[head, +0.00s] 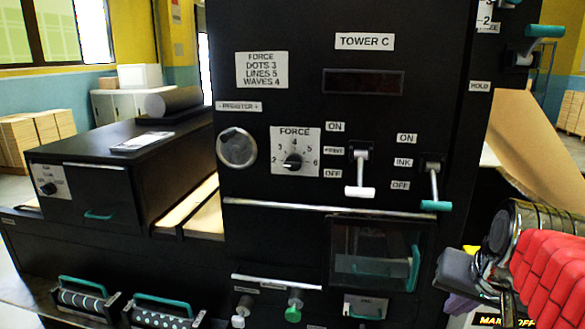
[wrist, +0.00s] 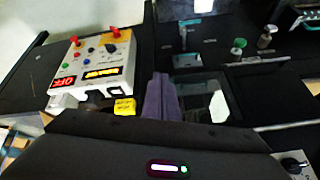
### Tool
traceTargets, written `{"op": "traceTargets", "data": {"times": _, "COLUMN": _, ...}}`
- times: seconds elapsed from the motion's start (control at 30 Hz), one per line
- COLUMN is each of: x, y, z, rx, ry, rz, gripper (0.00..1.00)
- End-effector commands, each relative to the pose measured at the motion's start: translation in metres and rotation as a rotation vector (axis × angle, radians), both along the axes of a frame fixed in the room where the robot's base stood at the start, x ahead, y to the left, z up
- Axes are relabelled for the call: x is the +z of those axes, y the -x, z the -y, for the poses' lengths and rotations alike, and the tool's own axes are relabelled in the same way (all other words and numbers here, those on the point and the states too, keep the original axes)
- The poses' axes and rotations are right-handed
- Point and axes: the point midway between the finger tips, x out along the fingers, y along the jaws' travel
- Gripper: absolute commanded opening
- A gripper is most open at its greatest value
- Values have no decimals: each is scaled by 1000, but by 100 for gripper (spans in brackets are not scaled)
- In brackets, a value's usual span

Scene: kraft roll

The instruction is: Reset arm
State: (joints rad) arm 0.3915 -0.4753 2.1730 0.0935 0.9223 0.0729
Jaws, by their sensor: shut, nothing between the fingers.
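My gripper (wrist: 161,84) shows in the wrist view as two purple fingers pressed together, with nothing between them. They reach out past the dark wrist housing, above the machine's dark surface. In the head view, my arm, with red ribbed and metal parts, comes in at the lower right, in front of the right side of the black Tower C machine (head: 300,110). The fingertips are hard to make out there.
A pale control box (wrist: 92,68) with red knobs and a red OFF display is left of the fingers. A white-handled lever (head: 360,178) and a teal-handled lever (head: 434,185) stick out of the panel. A clear teal-handled door (head: 370,255) sits below. Brown paper (head: 530,145) slopes at right.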

Motion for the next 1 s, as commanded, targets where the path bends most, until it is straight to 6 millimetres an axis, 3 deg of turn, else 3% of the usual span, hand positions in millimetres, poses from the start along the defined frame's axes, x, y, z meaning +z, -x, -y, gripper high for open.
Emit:
{"op": "traceTargets", "data": {"times": 0.03, "x": -15, "y": 11, "z": -16, "rx": 63, "ry": 23, "rz": -23, "gripper": 0}}
{"op": "traceTargets", "data": {"times": 0.2, "x": -62, "y": 48, "z": -57, "rx": 230, "ry": 83, "rz": -87, "gripper": 0}}
{"op": "traceTargets", "data": {"times": 0.4, "x": -90, "y": 77, "z": -94, "rx": 352, "ry": 106, "rz": -105, "gripper": 0}}
{"op": "traceTargets", "data": {"times": 0.67, "x": -79, "y": 82, "z": -125, "rx": 458, "ry": 122, "rz": -53, "gripper": 0}}
{"op": "traceTargets", "data": {"times": 1.0, "x": -79, "y": 82, "z": -129, "rx": 469, "ry": 122, "rz": -52, "gripper": 0}}
